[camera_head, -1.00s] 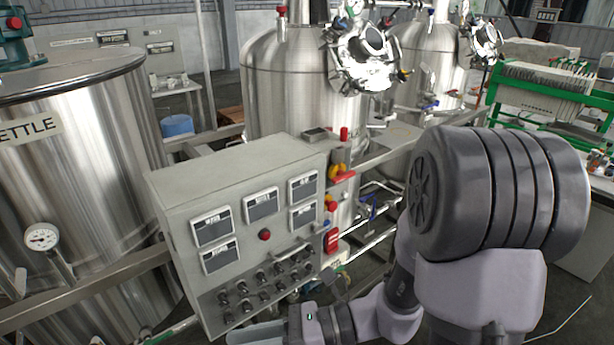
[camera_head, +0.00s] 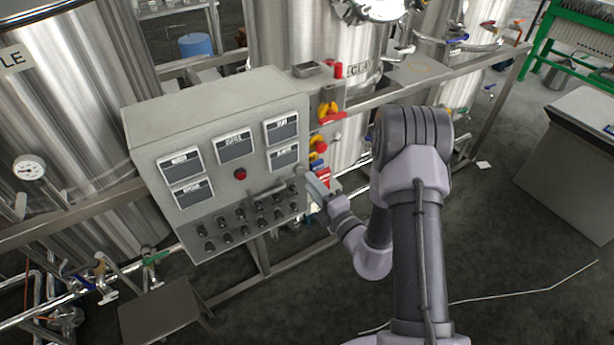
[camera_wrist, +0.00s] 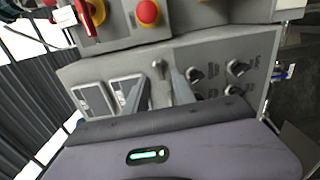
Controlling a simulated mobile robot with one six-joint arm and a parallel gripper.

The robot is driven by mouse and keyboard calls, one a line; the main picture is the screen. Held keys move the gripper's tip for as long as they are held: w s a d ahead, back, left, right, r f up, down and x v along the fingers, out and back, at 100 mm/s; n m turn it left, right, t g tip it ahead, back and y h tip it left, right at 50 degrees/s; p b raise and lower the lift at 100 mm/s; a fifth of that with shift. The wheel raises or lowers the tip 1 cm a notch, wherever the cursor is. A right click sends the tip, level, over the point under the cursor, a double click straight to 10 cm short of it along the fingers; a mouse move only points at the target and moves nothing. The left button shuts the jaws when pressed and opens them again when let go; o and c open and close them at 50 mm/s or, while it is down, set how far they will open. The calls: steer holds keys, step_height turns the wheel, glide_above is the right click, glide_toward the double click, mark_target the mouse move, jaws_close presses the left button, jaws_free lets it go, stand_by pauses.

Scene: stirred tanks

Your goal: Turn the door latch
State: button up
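The grey control cabinet (camera_head: 215,95) has a sloped front with several dark displays and rows of black knobs. My gripper (camera_head: 278,192) is at the right part of this front, close to the knobs. In the wrist view the two fingers of my gripper (camera_wrist: 156,92) are apart. A small grey lever with a rounded end (camera_wrist: 158,68), which looks like the door latch, shows between them. I cannot tell whether either finger touches it. Its lower part is hidden by the gripper body. In the head view the latch cannot be made out clearly beside my gripper.
Red and yellow switches (camera_head: 325,112) stick out on the cabinet's right side, near my wrist; a red button (camera_wrist: 148,12) shows in the wrist view. A metal rail frame (camera_head: 400,95) and steel tanks (camera_head: 310,30) stand behind. Open floor (camera_head: 520,240) lies at the right.

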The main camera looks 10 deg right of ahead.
mark_target(301, 171)
steer(key=shift+x, duration=1.75)
jaws_close()
steer(key=shift+n, duration=0.3)
steer(key=shift+n+b, duration=3.35)
steer(key=shift+n, duration=5.05)
